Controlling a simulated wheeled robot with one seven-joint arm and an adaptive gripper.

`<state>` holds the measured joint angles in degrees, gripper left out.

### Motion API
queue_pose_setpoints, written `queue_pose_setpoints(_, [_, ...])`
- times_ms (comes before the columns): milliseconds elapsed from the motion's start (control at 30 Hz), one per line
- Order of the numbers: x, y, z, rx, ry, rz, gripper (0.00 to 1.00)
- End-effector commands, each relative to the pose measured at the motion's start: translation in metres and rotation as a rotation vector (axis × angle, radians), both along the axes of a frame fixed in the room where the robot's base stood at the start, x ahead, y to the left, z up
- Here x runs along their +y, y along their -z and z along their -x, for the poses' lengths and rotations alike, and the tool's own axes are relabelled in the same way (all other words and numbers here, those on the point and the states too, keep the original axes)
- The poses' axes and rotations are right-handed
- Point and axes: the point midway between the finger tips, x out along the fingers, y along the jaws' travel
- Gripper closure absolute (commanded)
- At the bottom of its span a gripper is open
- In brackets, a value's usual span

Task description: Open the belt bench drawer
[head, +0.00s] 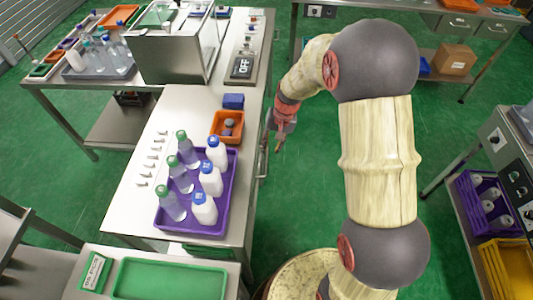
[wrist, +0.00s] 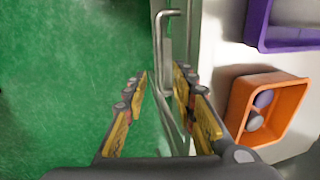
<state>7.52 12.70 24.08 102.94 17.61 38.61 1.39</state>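The belt bench (head: 135,205) is a long steel table at the left in the head view. The drawer front under the bench top is seen nearly edge-on, and no gap shows. My gripper (wrist: 160,85) is open, with yellow finger pads on either side of the bar. In the head view my gripper (head: 278,146) points down beside the bench edge. Contact with the bar cannot be told.
Green floor (head: 300,200) is clear right of the bench. A shelf with crates (head: 480,200) stands far right.

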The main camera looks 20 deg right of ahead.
Motion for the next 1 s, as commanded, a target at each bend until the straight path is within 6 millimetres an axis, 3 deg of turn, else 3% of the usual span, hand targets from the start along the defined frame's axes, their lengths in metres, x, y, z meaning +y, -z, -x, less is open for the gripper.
queue_pose_setpoints(400, [0.011, 0.06, -0.003, 0.003, -0.001, 0.0, 0.73])
queue_pose_setpoints(700, [0.012, 0.063, -0.004, 0.001, -0.001, 0.001, 0.73])
queue_pose_setpoints(1000, [0.012, 0.063, -0.004, 0.001, -0.001, 0.001, 0.89])
